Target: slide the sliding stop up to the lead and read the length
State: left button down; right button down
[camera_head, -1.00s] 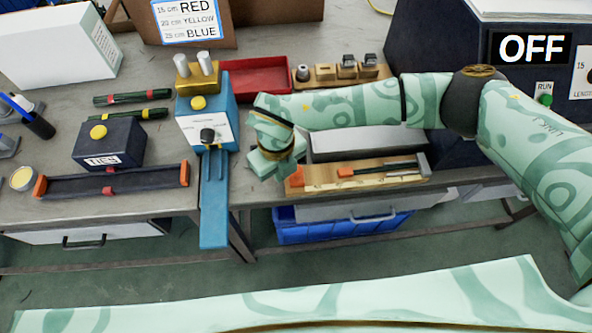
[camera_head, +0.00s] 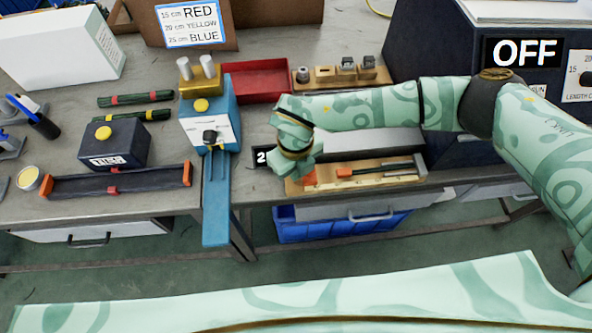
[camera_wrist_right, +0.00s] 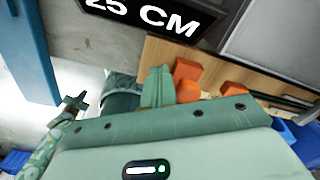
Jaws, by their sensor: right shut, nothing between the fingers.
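The wooden measuring board (camera_head: 385,181) lies at the table's front edge. The orange sliding stop (camera_head: 310,178) is near its left end; orange blocks (camera_wrist_right: 187,70) also show in the right wrist view. A dark lead (camera_head: 380,169) with an orange end (camera_head: 343,172) lies along the board to the right, apart from the stop in the head view. My right gripper (camera_head: 297,172) is shut and empty at the stop's left side; its fingers (camera_wrist_right: 158,86) show beside the orange. Contact cannot be told. A black sign (camera_wrist_right: 145,14) reads "25 CM"; the head view shows part of it (camera_head: 262,157).
A blue machine (camera_head: 212,125) with a long blue tongue stands left of the board. A red tray (camera_head: 255,82) and a wooden block with sockets (camera_head: 340,77) are behind. A dark cabinet (camera_head: 440,50) with an "OFF" display stands right. A blue bin (camera_head: 330,228) is below.

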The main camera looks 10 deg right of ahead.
jog(key=shift+d+p, duration=1.05)
jog(key=shift+d, duration=1.5)
jog(key=shift+a, duration=0.65)
notch_tip(320, 180, up, 7)
jog(key=p, duration=0.6)
jog(key=shift+r, duration=0.1)
